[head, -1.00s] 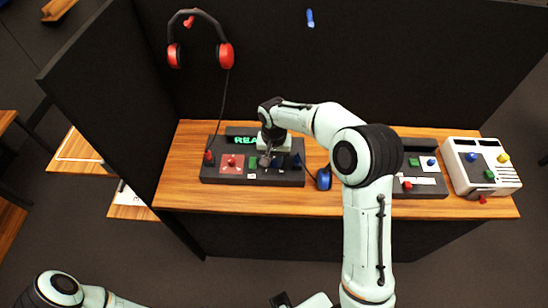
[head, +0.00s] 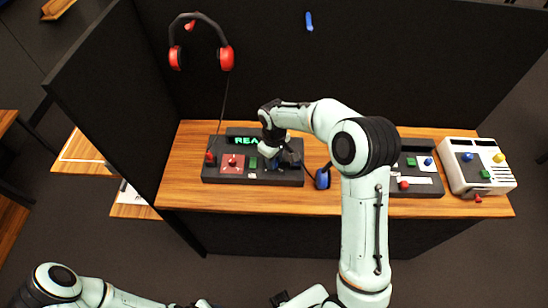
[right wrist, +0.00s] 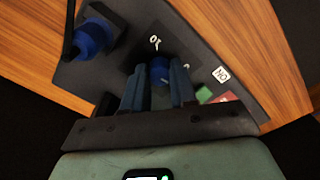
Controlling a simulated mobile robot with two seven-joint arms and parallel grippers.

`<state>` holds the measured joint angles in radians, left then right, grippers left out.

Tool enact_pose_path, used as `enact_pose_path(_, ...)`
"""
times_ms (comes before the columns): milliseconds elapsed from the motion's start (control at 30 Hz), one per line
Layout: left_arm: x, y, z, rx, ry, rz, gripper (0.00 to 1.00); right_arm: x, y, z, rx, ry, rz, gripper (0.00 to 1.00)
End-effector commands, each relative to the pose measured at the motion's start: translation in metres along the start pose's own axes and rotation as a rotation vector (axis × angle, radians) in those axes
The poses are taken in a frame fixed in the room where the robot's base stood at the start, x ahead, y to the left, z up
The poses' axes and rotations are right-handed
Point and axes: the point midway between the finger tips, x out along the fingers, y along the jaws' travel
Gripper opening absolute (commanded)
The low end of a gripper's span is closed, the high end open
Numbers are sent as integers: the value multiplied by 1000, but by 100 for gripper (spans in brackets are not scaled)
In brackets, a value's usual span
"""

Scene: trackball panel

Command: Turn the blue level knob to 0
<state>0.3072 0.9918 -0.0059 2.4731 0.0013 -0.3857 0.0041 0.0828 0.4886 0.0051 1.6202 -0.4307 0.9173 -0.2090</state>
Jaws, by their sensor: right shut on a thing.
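The dark control panel (head: 215,178) lies on the wooden desk, with a lit green display (head: 245,141) partly hidden by my right arm. My right gripper (head: 272,162) is down at the right half of the panel. In the right wrist view, the blue level knob (right wrist: 159,68) sits between the two fingers of my right gripper (right wrist: 157,75), which is shut on it. A white "10" mark (right wrist: 154,42) shows beside the knob. The knob's pointer is hidden, so its setting cannot be told. My left forearm shows at lower left; its gripper is out of view.
A red button (head: 232,161) and green button (head: 253,163) are left of the gripper. A blue object (head: 322,179) with a cable is to the right. A second panel (head: 418,188) and a white box (head: 480,170) stand farther right. Red headphones (head: 201,38) hang on the partition.

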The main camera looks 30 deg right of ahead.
Motion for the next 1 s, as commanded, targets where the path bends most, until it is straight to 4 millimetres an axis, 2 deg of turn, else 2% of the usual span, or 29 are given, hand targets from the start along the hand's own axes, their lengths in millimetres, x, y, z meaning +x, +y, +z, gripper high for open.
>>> enact_pose_path(500, -14, 8, -8, 4, 12, 4, 43, -1, 1, -1, -433, 1, 1, 0)
enact_pose_path(1000, -18, 10, -11, 6, 16, 5, 43, -1, 1, -1, -593, 3, 2, 0)
